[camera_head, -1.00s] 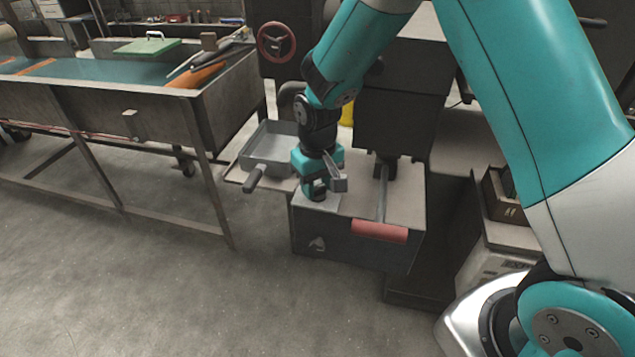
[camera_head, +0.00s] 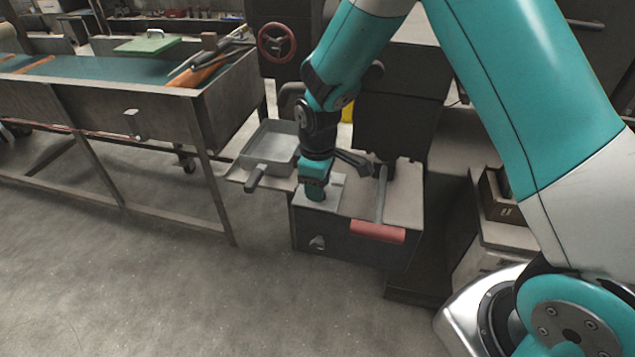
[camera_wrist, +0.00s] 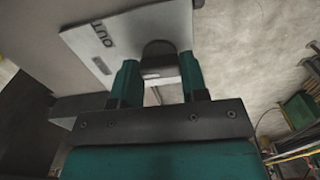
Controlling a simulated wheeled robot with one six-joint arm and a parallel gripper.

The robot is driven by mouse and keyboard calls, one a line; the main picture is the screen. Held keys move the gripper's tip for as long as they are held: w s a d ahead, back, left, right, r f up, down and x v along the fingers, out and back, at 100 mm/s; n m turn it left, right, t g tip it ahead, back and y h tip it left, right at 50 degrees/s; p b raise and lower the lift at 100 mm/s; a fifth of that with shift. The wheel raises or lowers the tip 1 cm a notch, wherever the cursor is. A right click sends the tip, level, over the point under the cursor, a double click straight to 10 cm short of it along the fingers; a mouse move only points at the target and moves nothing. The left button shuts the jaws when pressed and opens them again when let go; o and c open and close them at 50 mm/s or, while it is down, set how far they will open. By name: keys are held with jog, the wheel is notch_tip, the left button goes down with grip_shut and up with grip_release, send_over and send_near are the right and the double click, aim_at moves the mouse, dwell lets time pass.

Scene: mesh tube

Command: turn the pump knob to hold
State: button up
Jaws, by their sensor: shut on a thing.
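The pump knob (camera_wrist: 158,56) is a dark, rounded grip on a pale plate (camera_wrist: 92,42) in the wrist view. The letters "OUT" show on the plate; no "hold" mark is visible. My gripper (camera_wrist: 158,76) has its two teal fingers on either side of the knob, shut on it. In the head view my gripper (camera_head: 316,194) points down onto the top left of a grey box (camera_head: 345,240). It hides the knob there, and part of the pale plate (camera_head: 334,187) shows around it.
A grey tray with a handle (camera_head: 262,157) stands just left of the gripper. A red-gripped bar (camera_head: 378,231) lies at the box's front right. A red handwheel (camera_head: 277,42) and a metal trough bench (camera_head: 160,105) stand behind and left. The floor in front is clear.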

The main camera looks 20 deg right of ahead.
jog(key=shift+n, duration=0.3)
jog(key=o, duration=0.9)
notch_tip(320, 180, up, 18)
jog(key=shift+f, duration=0.2)
dwell(0.3)
jog(key=s+a+r+m+y, duration=0.1)
jog(key=s, duration=0.7)
jog(key=s+a+r+m+y, duration=0.1)
jog(key=s+a, duration=0.1)
jog(key=s, duration=0.6)
jog(key=s+a+r+m+y, duration=0.1)
jog(key=s+a+r+y, duration=0.1)
jog(key=s, duration=0.6)
jog(key=shift+s+m, duration=0.4)
